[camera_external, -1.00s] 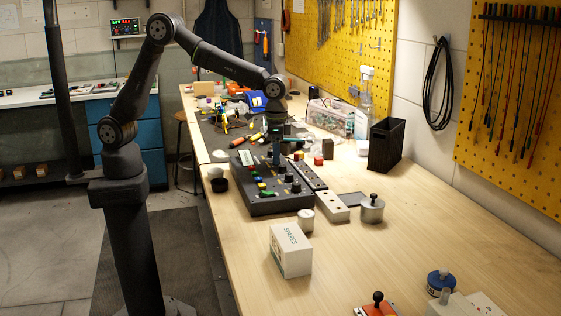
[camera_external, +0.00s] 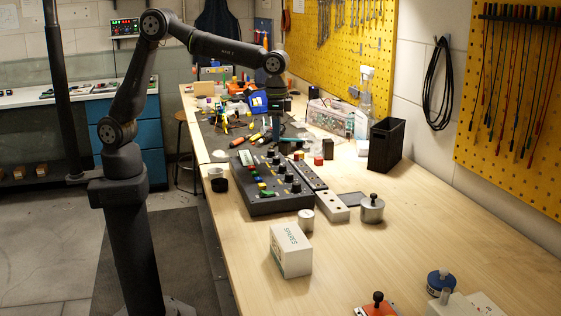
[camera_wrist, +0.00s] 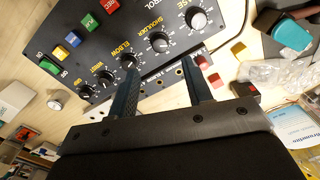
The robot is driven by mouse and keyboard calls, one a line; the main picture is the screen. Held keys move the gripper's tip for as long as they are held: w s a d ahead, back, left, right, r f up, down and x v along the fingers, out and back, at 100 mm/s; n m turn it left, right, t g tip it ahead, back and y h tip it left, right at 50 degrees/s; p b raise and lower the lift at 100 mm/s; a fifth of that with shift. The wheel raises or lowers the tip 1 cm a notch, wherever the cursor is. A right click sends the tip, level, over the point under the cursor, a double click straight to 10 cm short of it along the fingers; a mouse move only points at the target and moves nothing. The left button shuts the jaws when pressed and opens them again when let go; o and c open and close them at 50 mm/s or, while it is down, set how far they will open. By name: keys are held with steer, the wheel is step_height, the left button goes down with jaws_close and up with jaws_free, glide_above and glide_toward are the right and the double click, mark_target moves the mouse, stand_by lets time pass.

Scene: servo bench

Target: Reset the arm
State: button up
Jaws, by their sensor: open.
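A black control box (camera_external: 285,205) sits on the bench with a row of knobs and several coloured buttons. In the wrist view the control box (camera_wrist: 138,22) fills the upper left; its knobs carry labels such as SHOULDER (camera_wrist: 160,42) and ELBOW (camera_wrist: 129,61). A red button (camera_wrist: 110,6), a green button (camera_wrist: 89,21), a blue button (camera_wrist: 73,40) and a yellow button (camera_wrist: 58,53) show beside them. My gripper (camera_external: 276,138) hangs pointing down above the box's far end. In the wrist view my gripper (camera_wrist: 160,72) has its fingers apart with nothing between them.
A grey block with holes (camera_external: 330,207) and a metal weight (camera_external: 372,210) stand right of the box. A white SPARES carton (camera_external: 290,252) is nearer. A black bin (camera_external: 386,145) stands at the right.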

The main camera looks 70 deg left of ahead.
step_height(320, 180, up, 9)
glide_above(277, 157)
step_height(277, 157, down, 17)
steer(key=shift+s+f, duration=0.1)
steer(key=n, duration=0.8)
steer(key=shift+r+n, duration=0.2)
steer(key=shift+n, duration=0.1)
steer(key=shift+r+n, duration=0.3)
step_height(277, 157, up, 7)
steer(key=shift+r, duration=0.1)
steer(key=shift+o, duration=0.2)
